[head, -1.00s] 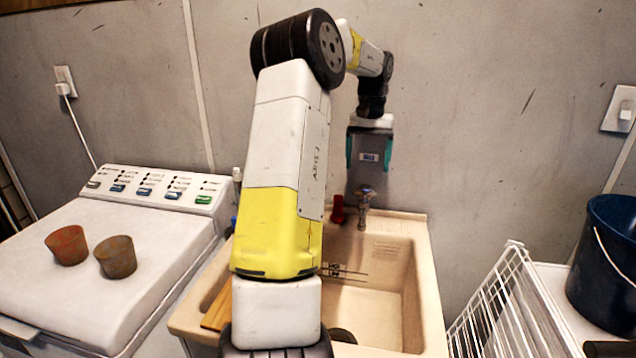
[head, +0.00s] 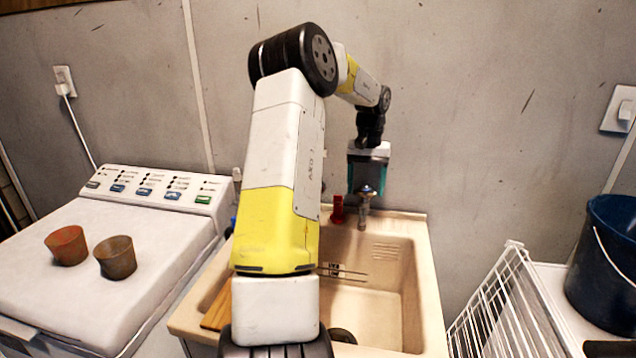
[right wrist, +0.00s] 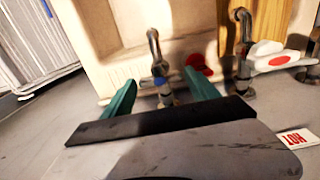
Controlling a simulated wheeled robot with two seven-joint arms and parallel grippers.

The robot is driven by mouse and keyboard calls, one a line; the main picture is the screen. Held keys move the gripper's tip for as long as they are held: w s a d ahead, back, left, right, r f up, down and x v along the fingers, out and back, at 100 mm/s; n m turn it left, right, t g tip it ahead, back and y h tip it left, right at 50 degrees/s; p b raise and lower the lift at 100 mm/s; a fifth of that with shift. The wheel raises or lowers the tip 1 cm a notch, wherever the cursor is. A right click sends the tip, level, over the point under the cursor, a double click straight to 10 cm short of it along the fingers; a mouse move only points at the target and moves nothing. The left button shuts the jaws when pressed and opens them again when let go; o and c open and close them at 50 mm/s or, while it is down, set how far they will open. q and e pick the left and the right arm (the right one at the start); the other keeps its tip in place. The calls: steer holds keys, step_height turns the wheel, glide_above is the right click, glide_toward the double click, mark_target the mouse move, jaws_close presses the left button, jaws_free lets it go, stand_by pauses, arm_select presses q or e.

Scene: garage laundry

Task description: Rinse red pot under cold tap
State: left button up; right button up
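The red pot (head: 67,245) stands upright on the white washing machine at the left, apart from my grippers. The cold tap (head: 364,205), with a blue handle, stands at the back of the beige sink (head: 430,290). My right gripper (head: 367,188) is open and points down at the tap handle. In the right wrist view, the tap (right wrist: 158,68) shows between the teal fingers of my right gripper (right wrist: 160,82); I cannot tell if they touch it. My left gripper is out of view.
A brown pot (head: 115,257) stands beside the red one on the washing machine (head: 165,235). A red fitting (head: 338,209) is left of the cold tap. A white wire rack (head: 505,305) and a dark blue bucket (head: 608,265) are at the right.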

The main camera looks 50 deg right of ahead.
mark_target(365, 190)
steer(key=c, duration=0.9)
steer(key=n, duration=0.3)
steer(key=shift+n, duration=0.3)
steer(key=o, duration=1.3)
steer(key=shift+o, duration=0.2)
steer(key=shift+r, duration=0.1)
step_height(365, 190, up, 8)
steer(key=shift+f, duration=0.2)
